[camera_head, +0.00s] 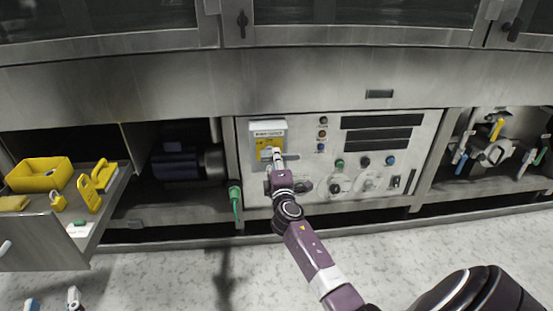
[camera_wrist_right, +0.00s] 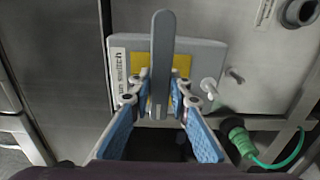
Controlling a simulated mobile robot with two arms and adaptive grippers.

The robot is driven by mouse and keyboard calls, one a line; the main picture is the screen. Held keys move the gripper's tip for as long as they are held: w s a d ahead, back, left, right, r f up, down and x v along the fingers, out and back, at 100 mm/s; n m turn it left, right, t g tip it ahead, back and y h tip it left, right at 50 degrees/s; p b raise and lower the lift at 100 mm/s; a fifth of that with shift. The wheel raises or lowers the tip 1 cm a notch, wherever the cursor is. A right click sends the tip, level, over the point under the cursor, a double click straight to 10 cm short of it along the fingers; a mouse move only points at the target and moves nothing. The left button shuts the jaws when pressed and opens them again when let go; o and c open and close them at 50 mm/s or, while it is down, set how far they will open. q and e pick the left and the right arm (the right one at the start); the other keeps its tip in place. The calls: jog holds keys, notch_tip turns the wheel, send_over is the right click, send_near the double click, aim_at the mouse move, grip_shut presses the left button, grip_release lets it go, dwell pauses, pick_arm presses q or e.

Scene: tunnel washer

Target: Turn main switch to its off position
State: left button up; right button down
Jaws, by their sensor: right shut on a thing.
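The main switch is a pale grey box (camera_head: 266,127) on the control panel, with a label along its top and a yellow plate (camera_wrist_right: 181,66).
The panel has several knobs and buttons (camera_head: 339,163) right of the switch. A green plug and cable (camera_head: 235,195) hang at the panel's lower left. An open drawer (camera_head: 47,240) with yellow padlocks and a yellow box (camera_head: 40,174) juts out at left. The speckled floor in front is clear.

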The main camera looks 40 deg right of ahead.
dwell(0.3)
jog(key=c, duration=1.8)
grip_release()
jog(key=shift+a, duration=0.1)
jog(key=v, duration=1.2)
